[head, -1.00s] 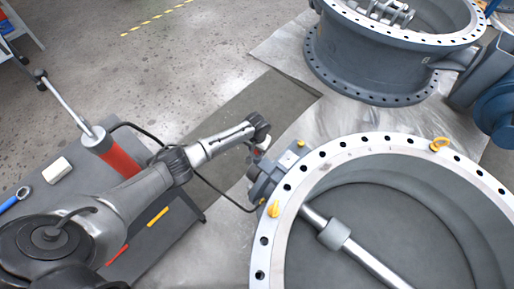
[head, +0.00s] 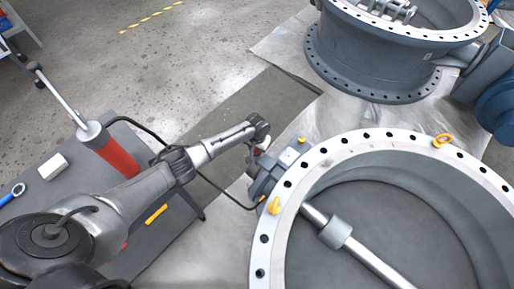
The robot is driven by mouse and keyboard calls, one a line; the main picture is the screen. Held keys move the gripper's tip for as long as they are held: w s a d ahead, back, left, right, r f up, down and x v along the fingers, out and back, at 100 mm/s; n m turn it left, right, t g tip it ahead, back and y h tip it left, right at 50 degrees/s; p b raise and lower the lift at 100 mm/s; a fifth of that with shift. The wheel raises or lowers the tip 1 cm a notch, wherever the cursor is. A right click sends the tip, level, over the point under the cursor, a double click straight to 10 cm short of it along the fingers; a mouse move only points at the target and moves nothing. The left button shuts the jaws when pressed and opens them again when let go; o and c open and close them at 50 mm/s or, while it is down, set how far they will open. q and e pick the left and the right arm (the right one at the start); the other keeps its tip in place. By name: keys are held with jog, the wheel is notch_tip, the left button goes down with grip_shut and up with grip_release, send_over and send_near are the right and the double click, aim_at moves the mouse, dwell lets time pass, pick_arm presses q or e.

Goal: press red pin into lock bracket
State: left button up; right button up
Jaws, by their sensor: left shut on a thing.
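My left arm reaches in from the lower left. My left gripper (head: 259,150) is at the grey bracket housing (head: 265,178) on the left side of the near valve body (head: 270,235). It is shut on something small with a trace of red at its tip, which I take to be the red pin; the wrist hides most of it. I cannot tell how far the pin sits in the lock bracket. My right gripper is not in view.
A grey table (head: 185,235) at the left holds a red-and-grey pump tool (head: 112,152), a white block (head: 53,166) and a blue wrench (head: 12,196). Yellow eyebolts (head: 442,141) stand on the near flange. A second valve (head: 370,60) stands behind. A black cable runs to the housing.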

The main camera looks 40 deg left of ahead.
pick_arm(q)
jog(key=shift+f, duration=0.4)
jog(key=o, duration=1.5)
jog(key=shift+r, duration=0.1)
notch_tip(320, 180, up, 3)
jog(key=p, duration=0.3)
notch_tip(320, 180, up, 3)
jog(key=p, duration=0.3)
jog(key=shift+p, duration=0.35)
